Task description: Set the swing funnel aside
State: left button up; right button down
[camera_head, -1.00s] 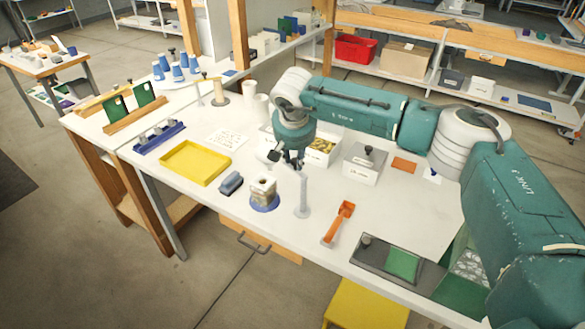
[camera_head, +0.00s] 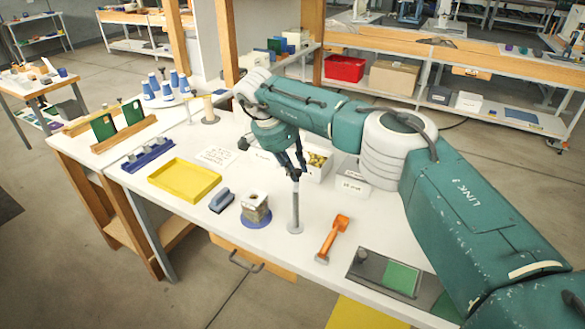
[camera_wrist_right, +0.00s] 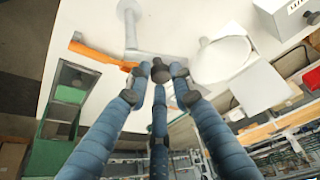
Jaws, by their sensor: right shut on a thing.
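The swing funnel seems to be the grey post on a round foot (camera_head: 295,212) near the front middle of the table. In the right wrist view, the post (camera_wrist_right: 131,28) rises to a flat grey arm, with a white rounded bowl (camera_wrist_right: 218,62) beside it. My right gripper (camera_head: 297,172) is at the top of the post in the head view. In the right wrist view, its fingers (camera_wrist_right: 162,72) are closed together at the flat arm; the gripped part is mostly hidden by them. My left gripper is out of view.
Left of the post are a square part on a blue disc (camera_head: 256,218), a grey-blue block (camera_head: 221,201) and a yellow tray (camera_head: 184,170). An orange tool (camera_head: 333,238) lies to the right. An open box of brass pieces (camera_head: 318,168) stands behind. Bare table lies between them.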

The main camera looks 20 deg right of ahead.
jog(key=shift+w+d+r+m, duration=0.15)
jog(key=shift+d+r+m, duration=0.15)
jog(key=shift+m, duration=0.4)
jog(key=c, duration=1.6)
grip_release()
jog(key=shift+c, duration=0.2)
jog(key=shift+o, duration=0.5)
jog(key=shift+f, duration=0.15)
jog(key=shift+a+g, duration=0.1)
jog(key=shift+g, duration=0.2)
jog(key=v, duration=1.2)
jog(key=shift+f, duration=0.15)
